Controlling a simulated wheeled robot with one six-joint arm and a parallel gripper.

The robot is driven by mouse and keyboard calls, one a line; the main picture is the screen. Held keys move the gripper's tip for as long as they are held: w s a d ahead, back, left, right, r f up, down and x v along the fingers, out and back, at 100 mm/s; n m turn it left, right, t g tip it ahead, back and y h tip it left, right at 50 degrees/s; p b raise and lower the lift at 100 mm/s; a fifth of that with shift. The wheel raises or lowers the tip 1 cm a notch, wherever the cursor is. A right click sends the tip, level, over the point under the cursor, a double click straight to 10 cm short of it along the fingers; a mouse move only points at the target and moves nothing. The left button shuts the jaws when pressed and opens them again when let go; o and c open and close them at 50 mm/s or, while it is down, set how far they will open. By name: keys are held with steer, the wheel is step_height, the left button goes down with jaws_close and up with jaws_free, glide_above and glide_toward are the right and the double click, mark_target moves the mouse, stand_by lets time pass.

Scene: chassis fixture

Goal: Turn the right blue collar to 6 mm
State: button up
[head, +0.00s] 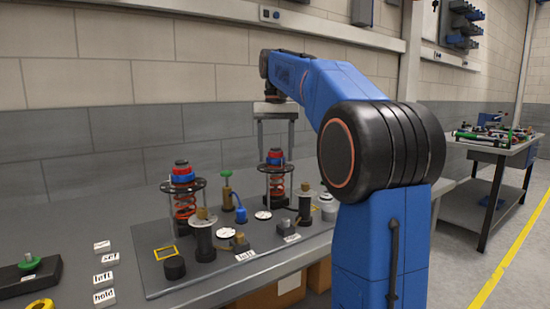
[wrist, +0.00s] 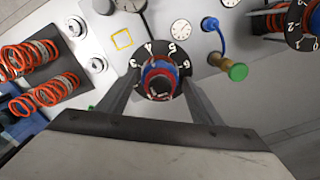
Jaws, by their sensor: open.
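The right blue collar (head: 275,160) sits with a red part on top of a black numbered disc, over a red spring on the right stand. In the wrist view the blue collar (wrist: 172,71) shows between my fingers, with white numerals on the disc around it. I cannot tell which numeral it points to. My gripper (head: 275,143) is open, pointing down above the right stand, its fingers on either side of the collar; in the wrist view the fingers (wrist: 160,84) flank it. I see no clear contact. The left blue collar (head: 182,174) is on a similar stand.
A green-topped brass post (head: 226,185) and a blue hooked piece (head: 240,209) stand between the two stands. Labelled blocks (head: 103,277) lie at the left. Loose orange springs (wrist: 40,95) show in the wrist view.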

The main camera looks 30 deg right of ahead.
steer(key=n, duration=0.6)
steer(key=shift+n, duration=0.3)
steer(key=n, duration=1.1)
steer(key=shift+n, duration=2.7)
